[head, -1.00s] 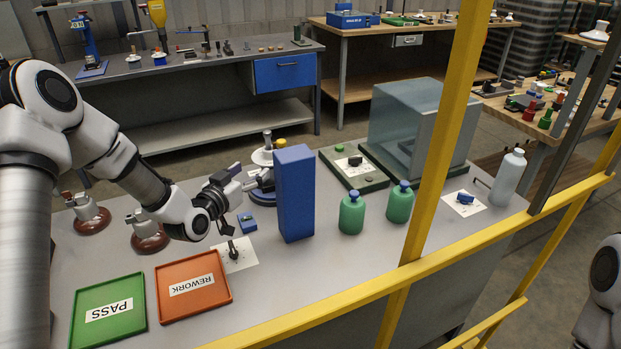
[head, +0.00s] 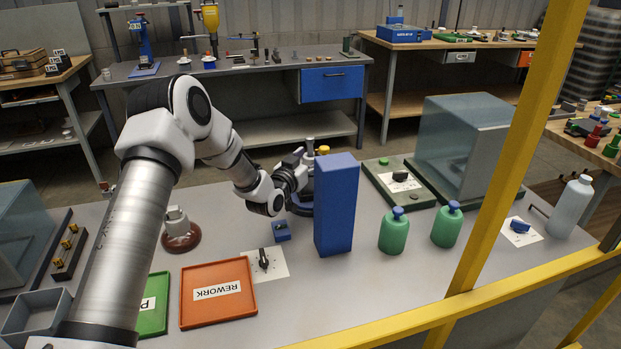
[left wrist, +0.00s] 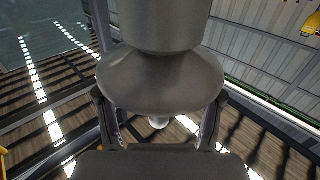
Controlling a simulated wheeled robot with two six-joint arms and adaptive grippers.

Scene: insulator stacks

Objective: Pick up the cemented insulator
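Contact with the rim cannot be told. A brown insulator with a grey cap (head: 180,236) stands further left. My right gripper is out of view.
The tall blue block (head: 335,208) stands close to the right of my left gripper. A small blue box (head: 282,232), an orange REWORK tray (head: 218,314) and a green tray (head: 153,318) lie in front. Green bottles (head: 394,233) and a yellow rail (head: 470,312) are to the right.

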